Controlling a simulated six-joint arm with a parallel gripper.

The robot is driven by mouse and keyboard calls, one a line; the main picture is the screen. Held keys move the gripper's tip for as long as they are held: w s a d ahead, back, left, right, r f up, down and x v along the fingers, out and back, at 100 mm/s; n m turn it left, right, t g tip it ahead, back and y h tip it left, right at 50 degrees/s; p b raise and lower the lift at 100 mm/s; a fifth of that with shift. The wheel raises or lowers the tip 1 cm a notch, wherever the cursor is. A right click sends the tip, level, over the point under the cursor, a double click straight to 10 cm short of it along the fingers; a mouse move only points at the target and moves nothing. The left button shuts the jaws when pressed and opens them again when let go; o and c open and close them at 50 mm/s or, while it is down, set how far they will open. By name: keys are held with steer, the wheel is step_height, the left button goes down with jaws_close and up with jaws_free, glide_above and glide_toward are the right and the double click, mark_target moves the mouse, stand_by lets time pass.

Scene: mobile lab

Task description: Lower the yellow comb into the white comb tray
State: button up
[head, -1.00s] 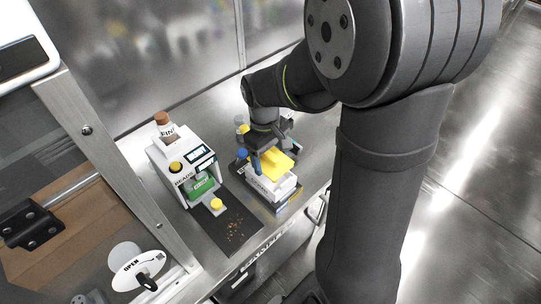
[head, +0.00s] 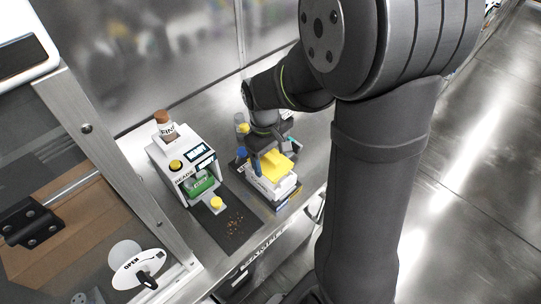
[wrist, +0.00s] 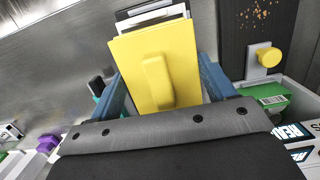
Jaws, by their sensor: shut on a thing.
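The yellow comb (wrist: 158,72) is a flat yellow plate with a raised grip, held in my gripper (wrist: 165,85). The blue fingers stand on either side of it in the wrist view. In the head view the yellow comb (head: 275,165) is right over the white comb tray (head: 272,186), with the tray's white wall showing in front of it. A white edge of the tray also shows beyond the comb in the wrist view (wrist: 152,13). I cannot tell how deep the comb sits in the tray, as the comb and my arm hide the inside.
A white bead machine (head: 183,160) with a yellow knob and a green block stands to the left. A dark mat (head: 228,222) with scattered brown bits lies in front of it. A glass-fronted cabinet with a metal frame (head: 115,165) stands further left. The bench's front edge is close by.

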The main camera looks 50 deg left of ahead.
steer(key=shift+f, duration=1.3)
steer(key=o, duration=1)
steer(key=shift+o, duration=0.2)
step_height(320, 180, up, 17)
steer(key=a, duration=0.2)
steer(key=shift+a, duration=0.3)
steer(key=d+f, duration=0.1)
steer(key=f, duration=1)
steer(key=d+f, duration=0.1)
steer(key=f, duration=0.5)
steer(key=shift+d, duration=0.3)
steer(key=shift+r, duration=0.15)
